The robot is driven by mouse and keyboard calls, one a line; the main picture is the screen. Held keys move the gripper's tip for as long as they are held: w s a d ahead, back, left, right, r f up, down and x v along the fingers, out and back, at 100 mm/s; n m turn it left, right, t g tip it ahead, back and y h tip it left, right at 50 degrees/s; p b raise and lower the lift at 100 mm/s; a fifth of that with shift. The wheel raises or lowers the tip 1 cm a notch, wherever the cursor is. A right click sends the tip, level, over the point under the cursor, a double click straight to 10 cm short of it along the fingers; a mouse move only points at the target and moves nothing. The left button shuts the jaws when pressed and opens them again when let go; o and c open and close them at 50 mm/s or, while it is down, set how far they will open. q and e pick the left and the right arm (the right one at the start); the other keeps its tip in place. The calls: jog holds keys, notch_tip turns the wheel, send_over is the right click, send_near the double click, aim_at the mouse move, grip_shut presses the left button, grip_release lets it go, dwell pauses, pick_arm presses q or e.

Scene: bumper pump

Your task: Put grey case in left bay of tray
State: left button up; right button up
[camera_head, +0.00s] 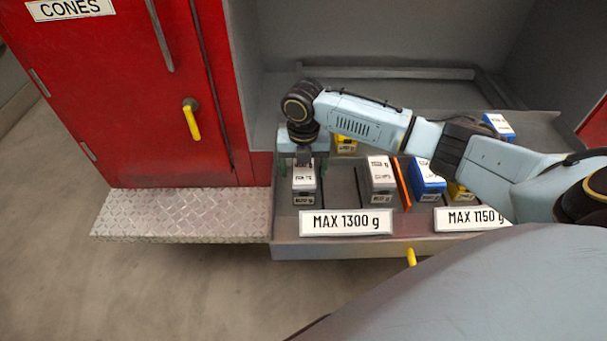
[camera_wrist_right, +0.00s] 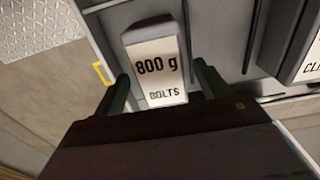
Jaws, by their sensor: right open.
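A grey case (camera_head: 304,186) with a white label stands in the far left slot of the left bay of the tray (camera_head: 283,232), behind the sign MAX 1300 g. In the right wrist view its label reads 800 g BOLTS (camera_wrist_right: 156,68). My right gripper (camera_head: 304,160) is directly above this case. In the right wrist view the open fingers (camera_wrist_right: 161,76) are on either side of the case's near end; I cannot tell whether they touch it. A second grey case (camera_head: 381,180) stands at the right of the same bay. My left gripper is not seen.
An orange divider (camera_head: 402,184) separates the bays. A blue case (camera_head: 427,182) and a yellow case (camera_head: 457,193) stand in the right bay, marked MAX 1150 g. Another yellow case (camera_head: 346,144) and blue case (camera_head: 498,127) are farther back. A red cabinet (camera_head: 110,110) is left.

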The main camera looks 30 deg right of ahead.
aim_at(303, 171)
notch_tip(303, 171, up, 8)
jog(key=shift+r+p, duration=0.2)
jog(key=shift+p, duration=0.25)
